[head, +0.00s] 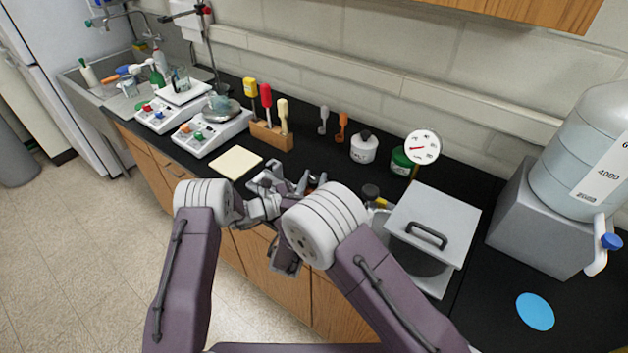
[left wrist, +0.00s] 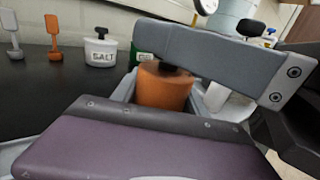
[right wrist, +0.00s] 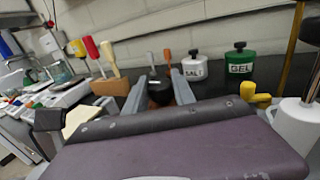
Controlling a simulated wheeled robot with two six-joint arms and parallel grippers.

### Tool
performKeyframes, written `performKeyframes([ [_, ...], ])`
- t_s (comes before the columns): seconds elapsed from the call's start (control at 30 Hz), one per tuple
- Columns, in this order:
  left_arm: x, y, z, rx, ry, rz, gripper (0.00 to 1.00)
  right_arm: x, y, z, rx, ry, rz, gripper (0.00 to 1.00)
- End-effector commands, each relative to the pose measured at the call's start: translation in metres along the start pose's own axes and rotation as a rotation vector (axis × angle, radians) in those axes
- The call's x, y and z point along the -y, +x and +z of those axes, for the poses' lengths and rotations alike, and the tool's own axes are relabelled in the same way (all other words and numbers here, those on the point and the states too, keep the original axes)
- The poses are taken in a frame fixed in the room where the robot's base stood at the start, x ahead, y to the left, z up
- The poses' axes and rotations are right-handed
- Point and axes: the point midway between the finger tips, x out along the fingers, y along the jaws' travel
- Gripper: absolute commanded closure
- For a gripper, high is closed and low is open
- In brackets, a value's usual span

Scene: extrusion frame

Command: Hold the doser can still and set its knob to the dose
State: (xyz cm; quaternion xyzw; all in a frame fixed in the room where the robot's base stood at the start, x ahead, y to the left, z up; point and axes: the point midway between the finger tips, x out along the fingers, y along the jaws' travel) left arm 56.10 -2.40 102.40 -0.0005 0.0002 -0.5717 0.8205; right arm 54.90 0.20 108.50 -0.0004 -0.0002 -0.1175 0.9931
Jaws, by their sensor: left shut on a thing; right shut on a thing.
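The doser can (left wrist: 163,93) is orange with a dark knob (left wrist: 172,68) on top. It stands upright in the left wrist view, partly hidden by grey arm parts. My left gripper (left wrist: 163,100) is shut around the can's body, one finger on each side. My right gripper (right wrist: 160,95) is shut on the dark knob, which shows between its fingers in the right wrist view, with orange behind it. In the head view both hands meet at the counter's front, and my arms hide most of the can. No dose marks are readable.
A white SALT jar (head: 364,148) and green GEL jar (head: 401,160) stand behind, near a round gauge (head: 423,147). A lidded grey box (head: 434,225) is close on the right. A pale pad (head: 235,162) and a wooden block with tools (head: 272,136) lie left.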

Motion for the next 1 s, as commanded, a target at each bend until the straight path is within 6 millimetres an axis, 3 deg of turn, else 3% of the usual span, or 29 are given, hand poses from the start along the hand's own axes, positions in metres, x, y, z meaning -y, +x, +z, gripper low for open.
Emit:
performKeyframes([
  [0.23,0.0,0.0,0.0,0.0,0.001,0.0,0.95,0.0,0.0,0.0,0.0,0.002,-0.003,1.0],
  [0.27,0.0,0.0,0.0,0.0,0.001,0.0,0.95,0.0,0.0,0.0,0.0,0.002,-0.003,0.64],
  [0.33,0.0,0.0,0.0,0.0,0.001,0.0,0.95,0.0,0.0,0.0,0.0,0.002,-0.003,0.47],
  [0.7,0.0,0.0,0.0,0.0,0.001,0.0,0.95,-0.001,-0.006,0.0,-0.001,0.0,0.0,0.47],
  [0.77,0.0,0.0,0.0,0.0,0.001,0.0,0.95,-0.002,-0.016,0.0,-0.003,0.0,0.001,0.47],
  [1.0,0.0,0.0,0.0,0.0,0.0,0.0,0.95,-0.003,-0.077,0.0,-0.002,-0.001,0.004,0.47],
])
